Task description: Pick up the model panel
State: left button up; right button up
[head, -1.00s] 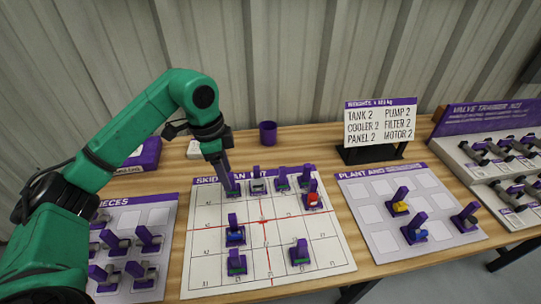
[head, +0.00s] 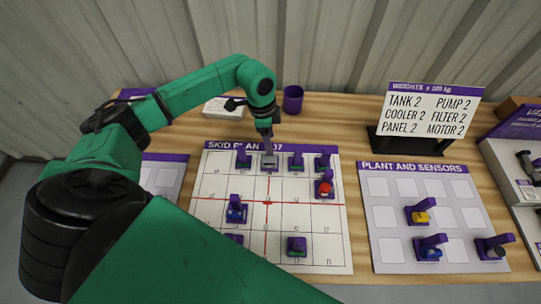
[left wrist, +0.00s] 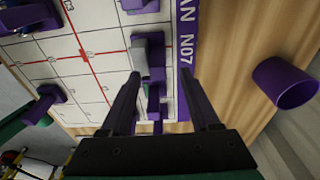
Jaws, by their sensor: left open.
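My left gripper (head: 266,134) is open, pointing down over the far edge of the skid plan board (head: 215,180). Below its fingers stands a grey model on a purple base with a purple upright (head: 270,161), second from the left in the far row. In the left wrist view this grey model (left wrist: 147,58) appears between and beyond the open fingers (left wrist: 160,78), with no visible contact. No label shows which model is the panel. Other far-row models stand to its left (head: 243,158) and right (head: 295,161). My right gripper is out of view.
At right are the plant and sensors board (head: 385,215) and a weights sign (head: 430,108). My arm hides the board's near left.

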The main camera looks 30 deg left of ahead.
aim_at(270, 157)
pick_arm(q)
jog(key=shift+s+d+f, duration=0.15)
jog(key=shift+f, duration=1.3)
grip_shut()
